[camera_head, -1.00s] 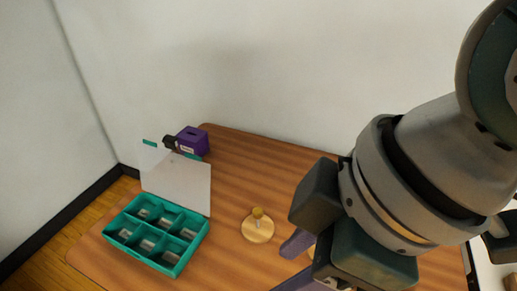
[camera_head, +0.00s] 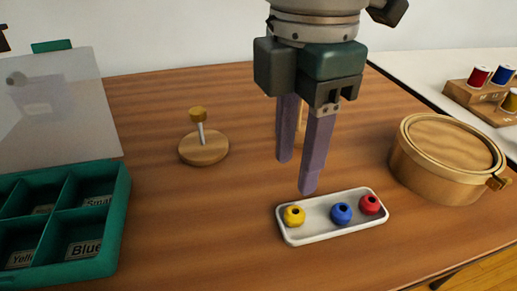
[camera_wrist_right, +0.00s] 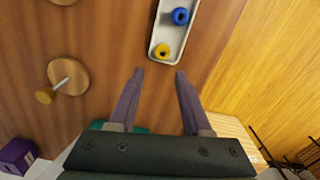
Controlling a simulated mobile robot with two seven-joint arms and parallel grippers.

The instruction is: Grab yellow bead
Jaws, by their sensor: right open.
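The yellow bead (camera_head: 294,216) lies at the left end of a small white tray (camera_head: 318,216) on the wooden table. A blue bead (camera_head: 341,214) and a red bead (camera_head: 371,204) lie to its right in the same tray. My right gripper (camera_head: 296,176) is above the table near the tray, pointing down, open and empty. In the right wrist view, the yellow bead (camera_wrist_right: 162,51) shows just beyond and between the open fingertips (camera_wrist_right: 160,73), with the blue bead (camera_wrist_right: 181,16) further off. My left gripper is not in view.
A round wooden box (camera_head: 450,150) stands right of the tray. A wooden base with a yellow-topped post (camera_head: 204,148) stands to the left. A green compartment box (camera_head: 120,215) with labels and an open lid is at far left. A spool rack (camera_head: 480,98) is at right.

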